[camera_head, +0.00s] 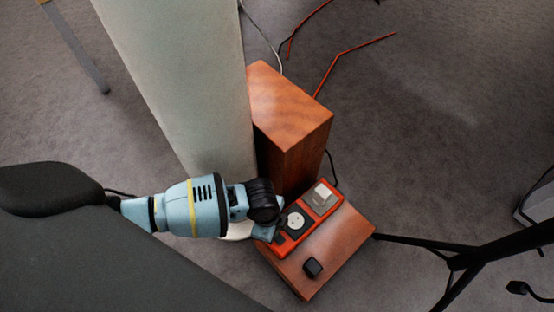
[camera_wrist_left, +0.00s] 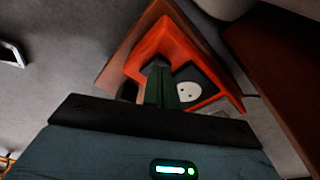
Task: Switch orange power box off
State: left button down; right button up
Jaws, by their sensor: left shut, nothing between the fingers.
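The orange power box (camera_head: 313,213) lies on a low wooden block. It has a round white socket (camera_head: 296,220) in a black plate and a pale raised piece (camera_head: 323,194) at its far right end. In the left wrist view the orange box (camera_wrist_left: 165,38) and socket (camera_wrist_left: 188,92) lie just beyond my left gripper (camera_wrist_left: 160,82). My left gripper (camera_head: 277,231) is shut and empty at the box's near left end. I cannot tell whether it touches the box. The gripper hides part of that end, and no switch position is readable. My right gripper is not in view.
A tall wooden box (camera_head: 292,115) and a pale column (camera_head: 185,80) stand behind. Black stand legs (camera_head: 455,262) are at right.

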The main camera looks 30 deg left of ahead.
pick_arm(q)
jog(key=shift+f, duration=0.35)
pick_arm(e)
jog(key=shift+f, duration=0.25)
